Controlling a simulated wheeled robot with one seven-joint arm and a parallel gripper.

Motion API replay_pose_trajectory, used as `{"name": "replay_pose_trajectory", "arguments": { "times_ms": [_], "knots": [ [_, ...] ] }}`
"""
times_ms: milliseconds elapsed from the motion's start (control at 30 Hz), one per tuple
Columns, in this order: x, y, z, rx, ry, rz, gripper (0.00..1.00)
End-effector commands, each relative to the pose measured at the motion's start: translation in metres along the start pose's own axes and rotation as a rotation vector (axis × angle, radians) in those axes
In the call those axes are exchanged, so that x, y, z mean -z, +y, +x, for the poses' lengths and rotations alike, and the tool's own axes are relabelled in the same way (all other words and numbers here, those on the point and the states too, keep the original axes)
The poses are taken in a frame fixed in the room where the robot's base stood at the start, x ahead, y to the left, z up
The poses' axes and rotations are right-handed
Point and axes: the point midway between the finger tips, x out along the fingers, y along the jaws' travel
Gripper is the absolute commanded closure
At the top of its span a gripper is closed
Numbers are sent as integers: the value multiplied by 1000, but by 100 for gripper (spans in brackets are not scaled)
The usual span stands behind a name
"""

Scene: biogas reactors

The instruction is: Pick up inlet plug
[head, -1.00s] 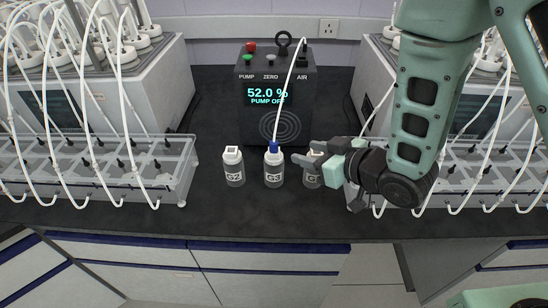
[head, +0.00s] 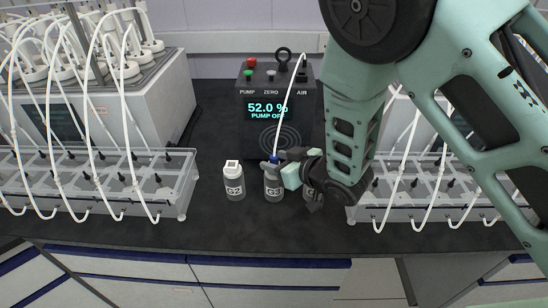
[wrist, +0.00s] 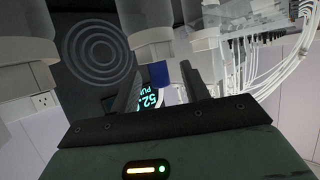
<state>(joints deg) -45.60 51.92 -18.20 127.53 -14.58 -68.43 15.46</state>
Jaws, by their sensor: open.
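The inlet plug is blue (head: 273,159), with a thin white tube rising from it to the pump unit. It sits on top of the middle bottle, G3 (head: 273,187). In the wrist view the blue plug (wrist: 159,74) shows between my two fingers, below a pale bottle that appears upside down. My gripper (head: 284,165) comes in from the right at the height of the plug; it also shows in the wrist view (wrist: 162,72). The jaws are open, with a gap on either side of the plug. I cannot tell whether a finger touches it.
Bottle G2 (head: 233,183) stands to the left. A third bottle (head: 311,190) is to the right, partly hidden by my gripper. The black pump unit (head: 262,95) stands behind, reading 52.0 % and PUMP OFF. Clear racks with white tubes flank the bottles, the left one (head: 180,205) close by.

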Motion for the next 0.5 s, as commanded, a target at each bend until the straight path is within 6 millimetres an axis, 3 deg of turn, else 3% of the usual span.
{"name": "replay_pose_trajectory", "arguments": {
  "times_ms": [133,367,400,500],
  "knots": [
    [1,0,14,-1,0,0,54],
    [0,1,16,-1,1,1,54],
    [0,1,16,-1,1,1,57],
    [0,1,16,-1,1,1,85]
  ]
}}
